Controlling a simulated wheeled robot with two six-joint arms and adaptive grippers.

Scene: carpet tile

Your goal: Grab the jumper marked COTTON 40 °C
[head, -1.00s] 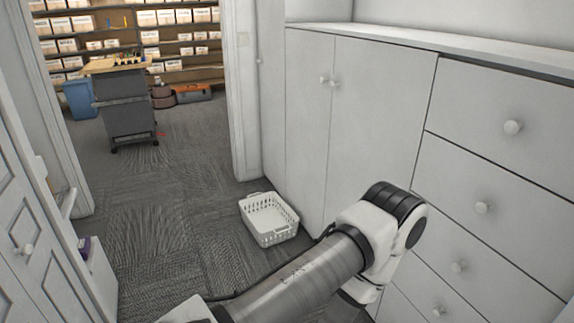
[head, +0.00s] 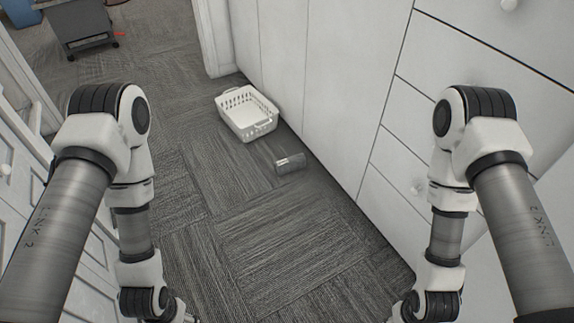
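A small dark grey folded or rolled item (head: 290,163) with a pale patch at one end lies on the carpet, just in front of the white basket. It may be a garment, but no COTTON 40 °C marking is readable. My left gripper (head: 187,316) and my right gripper (head: 394,316) show only as slivers at the bottom edge, below the wrists. Their fingertips are cut off, so I cannot tell whether they are open or shut. Both are well apart from the grey item in the picture.
A white laundry basket (head: 247,113) that looks empty stands on the floor by the white cabinets (head: 330,60). Drawers (head: 450,60) line the right, panelled doors (head: 20,190) the left. A dark wheeled cart (head: 78,22) stands beyond the doorway. The carpet (head: 285,240) in the middle is clear.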

